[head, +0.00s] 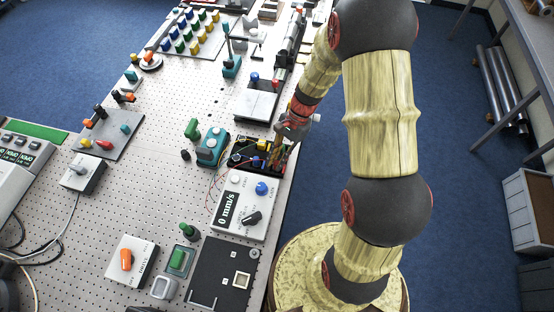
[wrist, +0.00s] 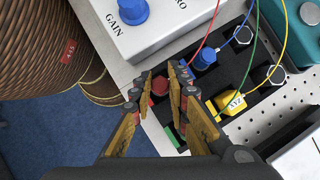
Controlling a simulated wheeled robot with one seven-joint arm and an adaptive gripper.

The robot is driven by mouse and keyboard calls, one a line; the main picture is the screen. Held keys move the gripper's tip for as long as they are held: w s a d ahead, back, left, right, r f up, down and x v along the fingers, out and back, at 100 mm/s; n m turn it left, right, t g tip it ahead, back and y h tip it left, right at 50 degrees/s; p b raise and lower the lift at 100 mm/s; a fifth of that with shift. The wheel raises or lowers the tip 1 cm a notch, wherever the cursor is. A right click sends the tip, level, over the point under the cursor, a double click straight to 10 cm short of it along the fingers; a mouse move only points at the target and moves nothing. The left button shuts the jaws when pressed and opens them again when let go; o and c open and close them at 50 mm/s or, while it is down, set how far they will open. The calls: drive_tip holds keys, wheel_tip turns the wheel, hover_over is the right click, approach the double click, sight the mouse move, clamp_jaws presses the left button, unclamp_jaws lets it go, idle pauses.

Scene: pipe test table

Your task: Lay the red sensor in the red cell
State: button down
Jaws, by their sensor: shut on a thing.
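My gripper (wrist: 160,78) is shut on the red sensor (wrist: 160,86), which shows between its two fingers in the wrist view. A red wire runs up from that area. The sensor is over or in the black tray (wrist: 228,74), at the end beside the white control box; I cannot tell whether it touches the tray floor. The blue sensor (wrist: 205,58) and the yellow sensor (wrist: 232,102) lie in the tray to the right. In the head view my gripper (head: 278,160) reaches down at the tray's right end.
The white control box (head: 243,206) with knobs stands right beside the tray. A teal device (head: 211,147) stands at the tray's left. Red, blue, green and yellow wires loop over the tray. A brown ribbed cylinder (wrist: 40,45) is close at the wrist view's left. The table edge is near.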

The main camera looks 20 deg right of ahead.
drive_tip(key=shift+f, duration=0.1)
drive_tip(key=c, duration=1.6)
unclamp_jaws()
drive_tip(key=shift+c, duration=0.2)
drive_tip(key=v, duration=1.2)
